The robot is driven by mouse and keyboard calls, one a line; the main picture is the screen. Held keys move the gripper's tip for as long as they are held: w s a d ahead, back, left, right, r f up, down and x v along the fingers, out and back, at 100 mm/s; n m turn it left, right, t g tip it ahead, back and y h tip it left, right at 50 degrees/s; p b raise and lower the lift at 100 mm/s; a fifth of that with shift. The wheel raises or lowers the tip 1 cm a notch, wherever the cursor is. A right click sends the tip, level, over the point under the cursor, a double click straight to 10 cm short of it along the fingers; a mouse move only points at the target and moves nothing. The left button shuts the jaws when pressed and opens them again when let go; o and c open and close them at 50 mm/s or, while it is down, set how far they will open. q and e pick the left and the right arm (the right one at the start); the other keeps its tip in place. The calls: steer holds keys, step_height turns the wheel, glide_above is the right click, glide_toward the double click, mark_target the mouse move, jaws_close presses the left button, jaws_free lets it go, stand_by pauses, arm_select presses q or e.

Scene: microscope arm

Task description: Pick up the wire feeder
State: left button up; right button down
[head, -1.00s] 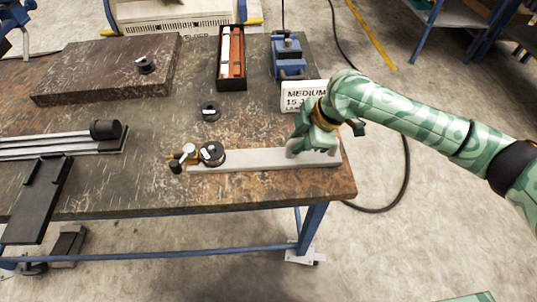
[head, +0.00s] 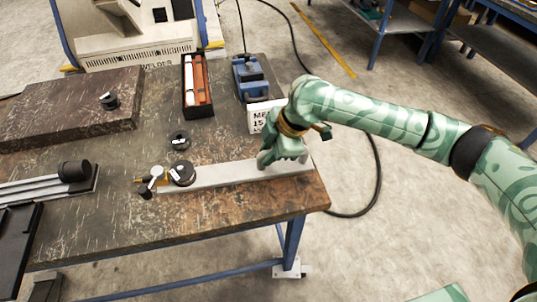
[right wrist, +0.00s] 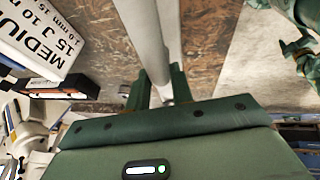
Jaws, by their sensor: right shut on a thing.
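The wire feeder (head: 225,176) looks like a long light-grey bar with a black round spool and small knobs at its left end. It lies along the front right part of the workbench. My right gripper (head: 283,158) is shut on the bar near its right end. In the right wrist view, the fingers of the right gripper (right wrist: 160,88) close around the grey bar (right wrist: 150,40), which runs away from the palm. I cannot tell whether the bar is lifted off the bench.
A white box marked MEDIUM (head: 258,115) stands just behind my right gripper. A blue vise (head: 250,78) and a black tray of red and white sticks (head: 197,85) stand at the back. A small black spool (head: 180,140) lies behind the bar. The workbench (head: 240,215) ends close by on the right.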

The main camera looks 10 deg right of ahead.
arm_select(q)
step_height(320, 180, up, 7)
steer(key=w+p, duration=0.2)
steer(key=p, duration=0.4)
steer(key=shift+t+p, duration=0.3)
steer(key=shift+p, duration=0.05)
arm_select(e)
steer(key=s+a+r, duration=0.3)
steer(key=s+r, duration=0.6)
steer(key=s, duration=0.4)
steer(key=shift+s+r, duration=0.2)
steer(key=shift+r, duration=0.1)
steer(key=shift+w+f, duration=0.1)
arm_select(q)
step_height(320, 180, down, 6)
steer(key=s+b, duration=0.1)
steer(key=b, duration=0.5)
steer(key=shift+s, duration=0.35)
arm_select(e)
steer(key=shift+w+d+f, duration=0.5)
steer(key=shift+w+f, duration=1.4)
steer(key=shift+w, duration=0.2)
steer(key=shift+w+d+f, duration=0.5)
steer(key=shift+w+f, duration=1.4)
steer(key=shift+w, duration=0.2)
steer(key=shift+w+d+f, duration=0.5)
steer(key=shift+w+f, duration=1.4)
steer(key=shift+w, duration=0.2)
